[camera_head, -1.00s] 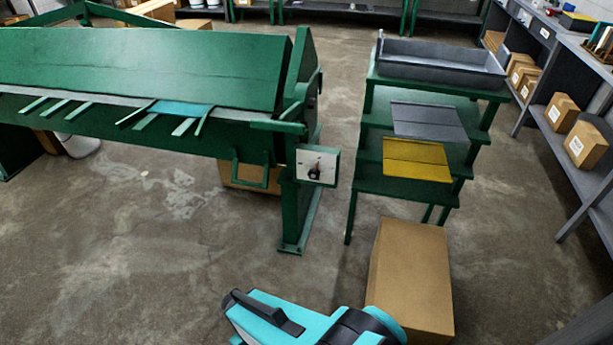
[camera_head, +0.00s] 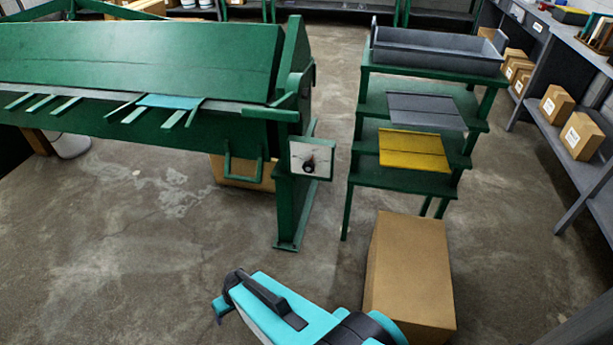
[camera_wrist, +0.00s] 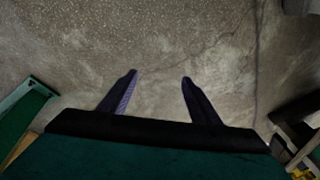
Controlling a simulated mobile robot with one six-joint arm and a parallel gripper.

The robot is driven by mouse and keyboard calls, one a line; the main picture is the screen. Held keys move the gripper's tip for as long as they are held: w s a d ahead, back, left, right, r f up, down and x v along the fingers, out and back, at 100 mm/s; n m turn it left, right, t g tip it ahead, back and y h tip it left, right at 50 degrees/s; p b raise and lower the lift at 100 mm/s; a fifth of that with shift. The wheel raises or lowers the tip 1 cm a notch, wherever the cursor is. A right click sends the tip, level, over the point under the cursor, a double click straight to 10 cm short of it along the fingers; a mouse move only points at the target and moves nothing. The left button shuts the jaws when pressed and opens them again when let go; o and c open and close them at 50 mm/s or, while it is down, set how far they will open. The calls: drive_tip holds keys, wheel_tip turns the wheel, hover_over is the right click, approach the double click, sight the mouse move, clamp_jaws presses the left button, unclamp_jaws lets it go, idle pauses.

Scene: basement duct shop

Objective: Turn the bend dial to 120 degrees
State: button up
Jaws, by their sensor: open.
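The bend dial (camera_head: 309,165) is a small dark knob on a pale square plate (camera_head: 299,152). The plate is on the right end of the green bending machine (camera_head: 140,70). The knob's angle and the scale marks are too small to read. My arm shows at the bottom of the head view, in front of and below the dial, apart from it. My gripper (camera_wrist: 158,82) shows in the wrist view with two dark fingers spread apart, nothing between them, over bare concrete. The dial is not recognisable in the wrist view.
A green stepped rack (camera_head: 370,186) with a grey tray (camera_head: 438,52), a grey sheet (camera_head: 425,110) and a yellow sheet (camera_head: 413,150) stands right of the dial. A cardboard box (camera_head: 411,265) stands on the floor close to my arm. The floor in front of the machine is clear.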

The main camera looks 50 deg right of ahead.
drive_tip(key=w+d+r+m+t+h+b, duration=0.25)
drive_tip(key=w+d+r+t, duration=0.2)
drive_tip(key=w+d, duration=0.45)
drive_tip(key=w+d+r+m+t+h+b, duration=0.25)
drive_tip(key=w+d+r+t+b, duration=0.2)
drive_tip(key=w+d, duration=0.45)
drive_tip(key=s+d+r+m+g+h+b, duration=0.1)
drive_tip(key=s+d+r+m+h, duration=0.1)
drive_tip(key=d, duration=0.6)
drive_tip(key=s+d+r+m+g+h+b, duration=0.1)
drive_tip(key=s+d+r+m+h+b, duration=0.1)
drive_tip(key=d+r+h, duration=0.4)
drive_tip(key=s+d+r+m+g+h+b, duration=0.1)
drive_tip(key=s+d+r+m+h+b, duration=0.1)
drive_tip(key=s+d+r+h, duration=0.3)
drive_tip(key=d+m, duration=0.1)
drive_tip(key=d, duration=0.3)
drive_tip(key=shift+d+r+m+g, duration=0.2)
drive_tip(key=shift+d+m+g, duration=0.1)
drive_tip(key=shift+d+m, duration=0.1)
drive_tip(key=shift+w, duration=0.15)
